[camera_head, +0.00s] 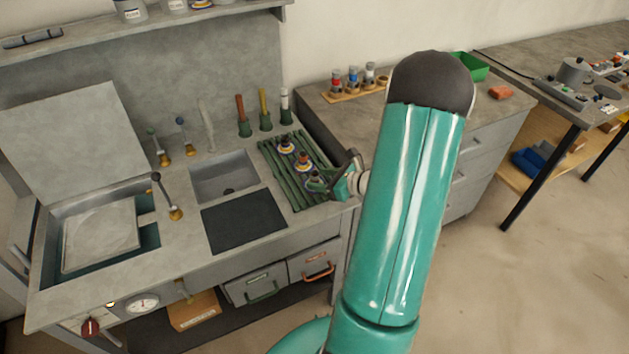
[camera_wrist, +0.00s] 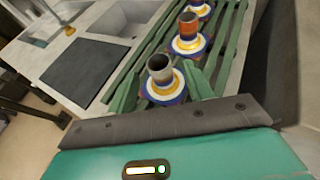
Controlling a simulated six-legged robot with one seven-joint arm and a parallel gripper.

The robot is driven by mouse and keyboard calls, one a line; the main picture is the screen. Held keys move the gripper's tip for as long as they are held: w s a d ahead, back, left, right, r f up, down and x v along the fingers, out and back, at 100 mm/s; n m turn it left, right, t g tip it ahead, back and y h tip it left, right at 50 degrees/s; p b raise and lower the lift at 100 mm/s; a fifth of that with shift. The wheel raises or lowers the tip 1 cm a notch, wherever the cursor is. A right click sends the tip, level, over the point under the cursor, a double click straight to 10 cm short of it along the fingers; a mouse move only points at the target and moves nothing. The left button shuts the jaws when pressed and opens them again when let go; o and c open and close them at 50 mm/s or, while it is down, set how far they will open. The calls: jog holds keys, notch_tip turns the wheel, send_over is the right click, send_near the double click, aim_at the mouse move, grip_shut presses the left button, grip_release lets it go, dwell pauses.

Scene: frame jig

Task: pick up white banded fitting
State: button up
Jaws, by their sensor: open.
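Several flanged fittings with blue, white and yellow rings stand in a row on a green slatted rack (camera_head: 275,165). The nearest fitting (camera_wrist: 160,70) has a pale grey-white tube and stands upright; it also shows in the head view (camera_head: 315,180), partly hidden by my gripper. Behind it stand an orange-brown one (camera_wrist: 188,30) and a further brown one (camera_head: 285,142). My gripper (camera_head: 334,178) is open at the near end of the rack. In the wrist view its green fingers (camera_wrist: 163,90) lie either side of the pale fitting's base. Contact cannot be told.
A sink (camera_head: 223,175) and dark mat (camera_head: 244,219) lie left of the rack. Upright colored-handled tools (camera_head: 264,112) stand behind it. A wooden board (camera_head: 350,95) with banded pieces, one with white, sits on the counter at right.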

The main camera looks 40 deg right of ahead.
jog(key=x, duration=0.2)
jog(key=shift+w+f, duration=0.15)
jog(key=shift+w, duration=0.2)
jog(key=shift+c, duration=0.2)
grip_shut()
